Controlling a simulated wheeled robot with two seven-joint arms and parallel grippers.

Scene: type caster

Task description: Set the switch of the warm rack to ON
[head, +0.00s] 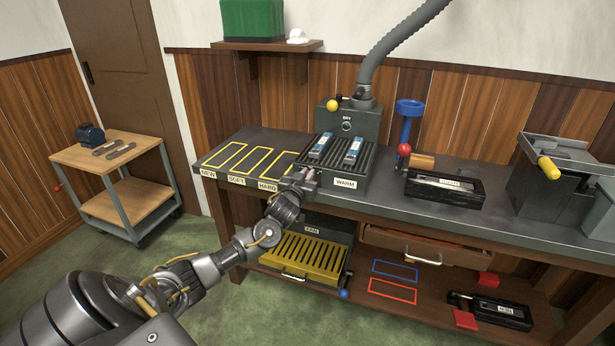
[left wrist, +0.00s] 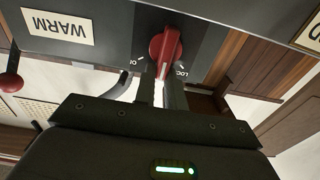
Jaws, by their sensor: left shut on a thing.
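The warm rack (head: 357,183) is a dark ribbed box on the bench with a "WARM" label on its front. Its switch is a red rotary knob (left wrist: 165,45), seen upside down in the left wrist view, on the panel beside that label. Small white marks sit on both sides of it; one begins "LOC", and the other is partly hidden. My left gripper (head: 306,178) is at the front left of the rack, its fingers (left wrist: 161,88) shut on the knob's handle. The fingers partly cover the knob, so its exact setting is unclear. My right gripper is out of view.
Two blue-and-white packs lie on the rack's slats. Yellow outlined bays (head: 238,160) labelled NEW, SOFT and HARD lie to its left. A dark labelled tray (head: 444,190) and a blue stand (head: 408,118) are to its right. A yellow-topped unit (head: 305,257) sits on the shelf below.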

